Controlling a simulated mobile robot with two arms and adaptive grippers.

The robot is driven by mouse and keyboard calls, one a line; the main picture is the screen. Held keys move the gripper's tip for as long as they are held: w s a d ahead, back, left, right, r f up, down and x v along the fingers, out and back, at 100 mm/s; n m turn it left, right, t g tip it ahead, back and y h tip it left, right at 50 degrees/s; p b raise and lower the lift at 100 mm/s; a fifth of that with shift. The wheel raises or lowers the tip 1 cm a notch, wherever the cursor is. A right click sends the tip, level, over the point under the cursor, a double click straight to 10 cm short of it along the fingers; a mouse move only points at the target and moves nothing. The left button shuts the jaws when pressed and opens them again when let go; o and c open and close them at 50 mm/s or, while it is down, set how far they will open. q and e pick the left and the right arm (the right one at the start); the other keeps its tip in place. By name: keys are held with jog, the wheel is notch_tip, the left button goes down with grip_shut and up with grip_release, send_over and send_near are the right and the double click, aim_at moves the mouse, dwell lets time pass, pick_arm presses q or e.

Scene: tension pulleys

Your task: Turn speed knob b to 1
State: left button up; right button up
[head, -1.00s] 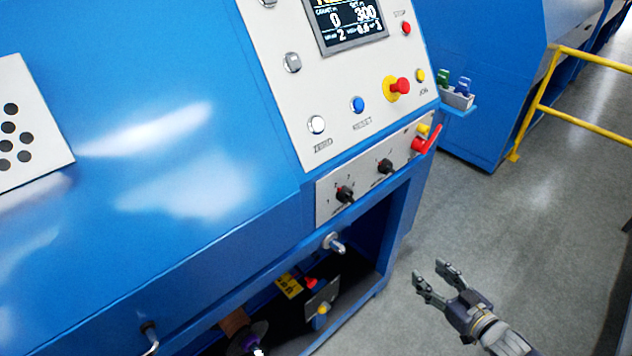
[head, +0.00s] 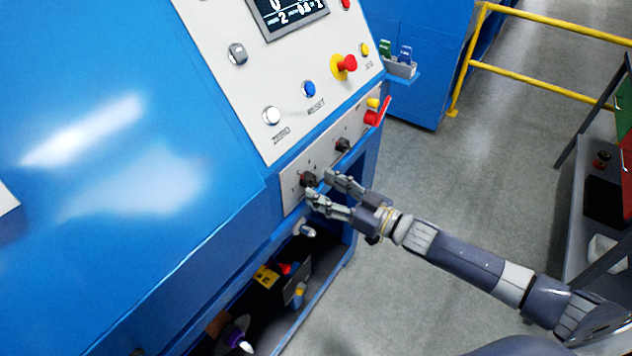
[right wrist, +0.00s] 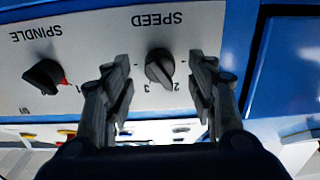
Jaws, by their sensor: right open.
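The speed knob (head: 308,180) is a small black knob on the grey lower control strip of the blue machine. In the right wrist view the speed knob (right wrist: 159,67) sits by an upside-down SPEED label, with marks 2 and 3 beside it. My right gripper (head: 320,184) is open at this knob. In the right wrist view its fingers (right wrist: 160,72) stand on either side of the knob, with gaps showing. My left gripper is out of view.
The spindle knob (head: 342,145) is close by on the same strip, beyond it a red lever (head: 377,112). A chrome handle (head: 304,230) sits just below, above the open compartment. Buttons and a screen (head: 288,15) are above. A yellow railing (head: 540,80) stands farther right.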

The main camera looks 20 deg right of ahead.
jog(key=shift+x, duration=1.35)
jog(key=shift+c, duration=0.4)
jog(key=c, duration=1)
jog(key=shift+o, duration=0.2)
jog(key=n, duration=0.5)
jog(key=shift+d+n+b, duration=0.1)
jog(key=shift+n+b, duration=0.25)
jog(key=shift+n, duration=0.05)
jog(key=n+b, duration=0.1)
jog(key=n, duration=0.5)
